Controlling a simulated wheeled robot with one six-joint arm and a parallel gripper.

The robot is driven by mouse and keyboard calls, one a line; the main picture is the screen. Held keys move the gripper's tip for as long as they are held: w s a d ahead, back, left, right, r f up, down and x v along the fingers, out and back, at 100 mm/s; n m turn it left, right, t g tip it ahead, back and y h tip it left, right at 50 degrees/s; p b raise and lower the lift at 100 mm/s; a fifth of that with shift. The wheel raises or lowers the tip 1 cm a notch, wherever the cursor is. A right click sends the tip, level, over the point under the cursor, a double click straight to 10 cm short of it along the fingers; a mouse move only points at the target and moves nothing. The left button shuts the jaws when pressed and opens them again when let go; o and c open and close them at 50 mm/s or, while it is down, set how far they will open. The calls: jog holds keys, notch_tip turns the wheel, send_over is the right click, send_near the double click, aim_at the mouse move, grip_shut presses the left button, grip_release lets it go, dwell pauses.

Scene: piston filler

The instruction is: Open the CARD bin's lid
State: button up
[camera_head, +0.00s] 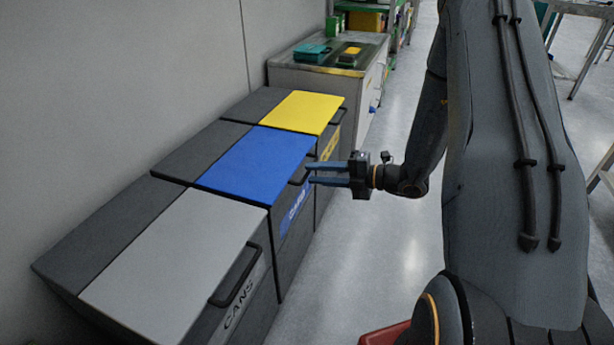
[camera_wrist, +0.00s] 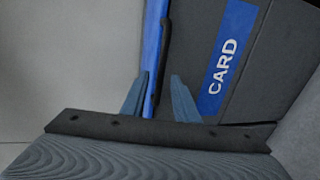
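The CARD bin has a blue lid (camera_head: 258,160), which lies flat and shut. Its blue CARD label (camera_head: 294,208) is on the front face and also shows in the wrist view (camera_wrist: 224,62). The dark lid handle (camera_wrist: 163,62) runs along the lid's front edge. My gripper (camera_head: 311,173) is at the front of this bin, by the handle, with its two blue-grey fingers parted. In the wrist view the gripper (camera_wrist: 158,88) has the handle and the blue lid edge between its fingertips in the picture. I cannot tell whether either finger touches the handle.
The CANS bin with a grey lid (camera_head: 178,250) is on the near side, and a bin with a yellow lid (camera_head: 302,112) is on the far side. Both lids are shut. A wall (camera_head: 110,80) stands behind the bins. A cabinet (camera_head: 345,75) is beyond them.

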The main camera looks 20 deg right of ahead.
aim_at(308, 172)
jog(key=shift+b+x, duration=0.35)
jog(key=shift+x, duration=1.3)
grip_shut()
jog(key=shift+r+p, duration=0.3)
jog(key=shift+p, duration=0.25)
